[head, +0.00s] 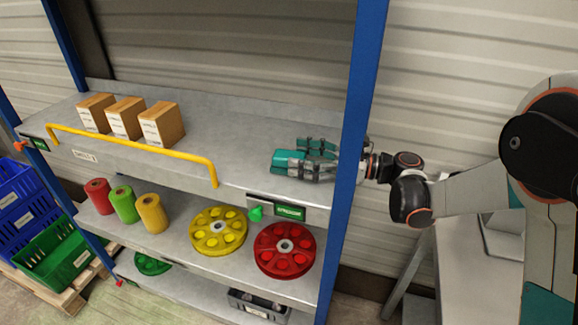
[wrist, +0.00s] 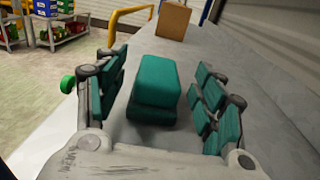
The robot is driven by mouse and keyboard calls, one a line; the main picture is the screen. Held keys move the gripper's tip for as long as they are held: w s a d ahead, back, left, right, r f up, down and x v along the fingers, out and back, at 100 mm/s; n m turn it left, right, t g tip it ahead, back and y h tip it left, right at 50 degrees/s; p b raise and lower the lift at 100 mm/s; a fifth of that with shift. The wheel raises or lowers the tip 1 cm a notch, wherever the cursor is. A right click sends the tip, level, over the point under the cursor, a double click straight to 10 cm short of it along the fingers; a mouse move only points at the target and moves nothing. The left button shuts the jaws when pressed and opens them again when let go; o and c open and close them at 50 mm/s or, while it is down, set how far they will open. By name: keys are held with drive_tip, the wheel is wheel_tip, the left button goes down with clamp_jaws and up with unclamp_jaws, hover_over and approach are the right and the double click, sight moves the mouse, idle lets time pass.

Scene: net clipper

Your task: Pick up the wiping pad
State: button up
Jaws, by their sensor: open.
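The wiping pad (wrist: 155,85) is a teal block on the grey top shelf. In the wrist view it sits between the two open fingers of my gripper (wrist: 160,105), with a visible space on each side. In the head view the teal pad (head: 286,160) shows at the right end of the top shelf, partly covered by my gripper (head: 302,160). My gripper reaches in from the right, past the blue post. Its fingers have teal pads of a colour like the block's.
The top shelf (head: 228,130) is clear between the pad and several cardboard boxes (head: 162,125) at its left. A yellow rail (head: 135,143) runs along the front edge. A blue post (head: 358,120) stands beside my wrist. Spools and red and yellow wheels (head: 285,250) fill the shelf below.

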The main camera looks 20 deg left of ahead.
drive_tip(key=shift+s+a, duration=0.15)
drive_tip(key=shift+a, duration=0.8)
drive_tip(key=c, duration=1.2)
drive_tip(key=shift+o, duration=0.2)
